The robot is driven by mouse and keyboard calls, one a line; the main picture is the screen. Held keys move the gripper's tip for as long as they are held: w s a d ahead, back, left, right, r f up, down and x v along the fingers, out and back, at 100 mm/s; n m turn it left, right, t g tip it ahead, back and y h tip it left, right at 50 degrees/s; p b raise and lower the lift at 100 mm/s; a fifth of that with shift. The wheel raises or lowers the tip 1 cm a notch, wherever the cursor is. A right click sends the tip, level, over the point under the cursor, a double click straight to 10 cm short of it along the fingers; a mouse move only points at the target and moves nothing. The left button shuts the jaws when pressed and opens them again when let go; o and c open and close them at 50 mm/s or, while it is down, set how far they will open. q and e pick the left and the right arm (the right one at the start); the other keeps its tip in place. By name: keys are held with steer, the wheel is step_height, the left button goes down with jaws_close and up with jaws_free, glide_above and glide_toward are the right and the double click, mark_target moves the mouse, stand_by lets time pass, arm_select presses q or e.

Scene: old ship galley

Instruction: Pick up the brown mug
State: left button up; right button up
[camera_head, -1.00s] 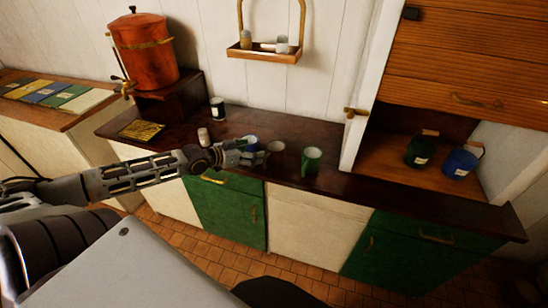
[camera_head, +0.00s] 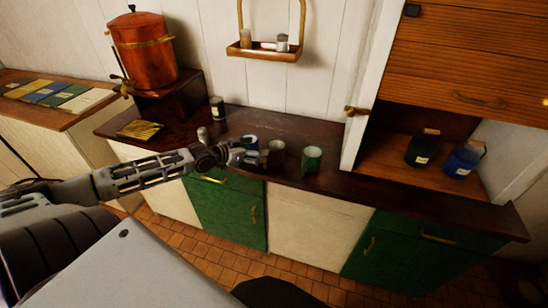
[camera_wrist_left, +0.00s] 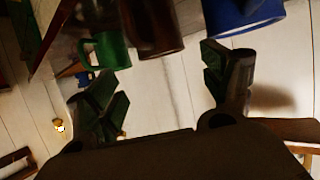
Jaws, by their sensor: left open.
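The brown mug (camera_head: 276,151) stands on the dark wooden counter, between a blue mug (camera_head: 249,140) and a green mug (camera_head: 311,160). My left gripper (camera_head: 258,156) is open and empty, close at the left of the brown mug and in front of the blue one. In the left wrist view my open fingers (camera_wrist_left: 165,82) spread apart, with the brown mug (camera_wrist_left: 152,26) beyond the gap between them. The green mug (camera_wrist_left: 108,50) hangs to the left in that picture and the blue mug (camera_wrist_left: 242,14) to the right. I cannot tell whether a finger touches a mug.
A white cup (camera_head: 202,134) and a dark labelled jar (camera_head: 217,108) stand farther left on the counter (camera_head: 400,192). A copper urn (camera_head: 142,50) stands at the back left. Green (camera_head: 421,150) and blue (camera_head: 461,162) canisters sit in the cupboard. The counter right of the green mug is clear.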

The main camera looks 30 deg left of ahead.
mark_target(282, 146)
arm_select(q)
steer(key=shift+b+x, duration=0.7)
steer(key=shift+x, duration=2.45)
steer(key=shift+w+f, duration=0.1)
steer(key=shift+w, duration=0.05)
steer(key=shift+w+d+f, duration=0.1)
steer(key=shift+w, duration=0.2)
steer(key=shift+x, duration=1.55)
steer(key=shift+w+f, duration=0.35)
steer(key=shift+w, duration=0.15)
